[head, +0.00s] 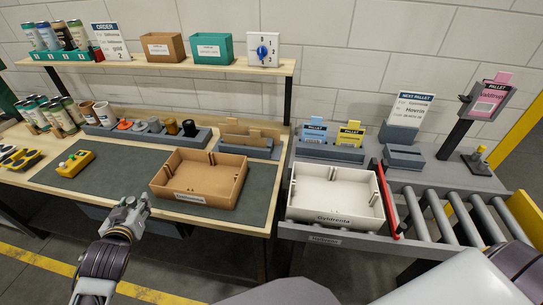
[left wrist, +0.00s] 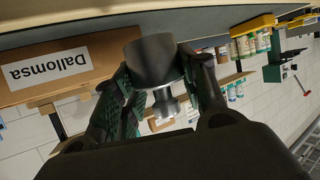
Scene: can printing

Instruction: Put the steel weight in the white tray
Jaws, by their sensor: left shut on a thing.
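My left gripper (head: 138,205) hangs over the front edge of the workbench, left of the brown tray. In the left wrist view its fingers are shut on the steel weight (left wrist: 150,58), a dark grey cylinder with a narrow neck and a shiny knob (left wrist: 164,104). In the head view I cannot make out the weight at the gripper. The white tray (head: 310,213) stands on the grey table to the right, well apart from the gripper. It looks empty and has a label on its front wall. My right gripper is not in view.
The brown tray (head: 183,197) lies between the gripper and the white tray; it also shows in the left wrist view (left wrist: 95,56). A yellow device (head: 75,164) sits on the mat. A red bar (head: 388,201) and rollers (head: 440,215) lie right of the white tray.

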